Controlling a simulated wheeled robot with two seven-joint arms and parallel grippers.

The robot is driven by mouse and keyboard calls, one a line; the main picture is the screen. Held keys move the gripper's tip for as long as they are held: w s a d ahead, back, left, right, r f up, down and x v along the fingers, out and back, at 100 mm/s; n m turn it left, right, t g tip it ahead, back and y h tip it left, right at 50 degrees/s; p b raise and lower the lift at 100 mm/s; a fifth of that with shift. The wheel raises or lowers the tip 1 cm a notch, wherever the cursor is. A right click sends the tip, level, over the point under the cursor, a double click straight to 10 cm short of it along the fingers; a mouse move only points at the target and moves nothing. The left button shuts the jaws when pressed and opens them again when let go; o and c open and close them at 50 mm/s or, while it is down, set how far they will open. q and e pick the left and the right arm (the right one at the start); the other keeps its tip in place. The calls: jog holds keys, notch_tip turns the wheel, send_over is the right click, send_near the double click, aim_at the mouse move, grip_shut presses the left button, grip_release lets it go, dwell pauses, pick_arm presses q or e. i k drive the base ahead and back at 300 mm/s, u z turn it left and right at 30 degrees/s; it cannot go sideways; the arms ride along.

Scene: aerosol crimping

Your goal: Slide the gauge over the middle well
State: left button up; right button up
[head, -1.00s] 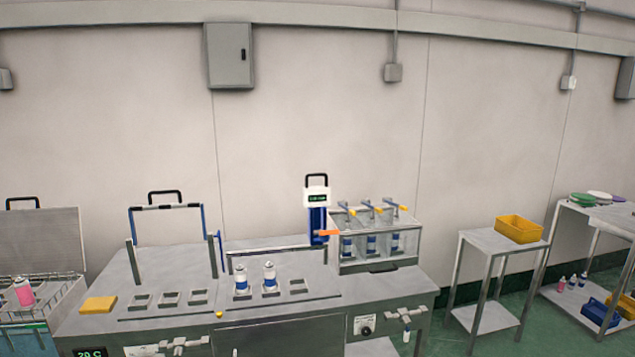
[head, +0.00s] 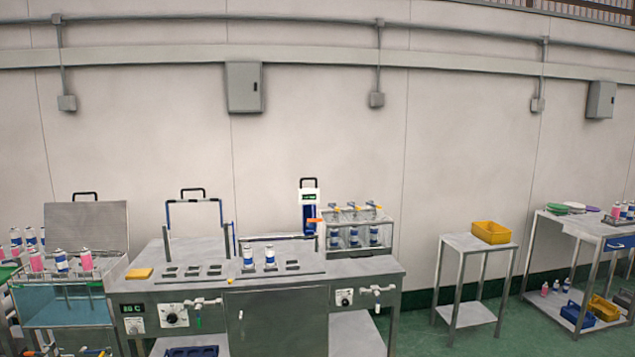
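The gauge (head: 308,207) is a blue upright with a white display head, a black handle on top and an orange piece at its side. It stands at the right end of a dark rail (head: 275,238) behind the right-hand row of wells, not over the middle of that row. In that row a white and blue can (head: 248,257) stands at the left well and another can (head: 270,256) at the middle well. The right well (head: 292,266) looks empty. Neither of my grippers is in view.
The steel bench (head: 150,288) has another row of wells (head: 192,271) under a raised frame (head: 195,202) and a yellow pad (head: 139,273). A clear-fronted rack (head: 355,240) holds several cans. A side table (head: 466,245) carries a yellow bin (head: 491,232). Floor shows between bench and table.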

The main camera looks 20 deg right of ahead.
aim_at(308, 197)
jog(key=z, duration=0.9)
jog(key=i, duration=1.15)
jog(key=z, duration=0.65)
jog(key=i, duration=1.65)
jog(key=u, duration=0.75)
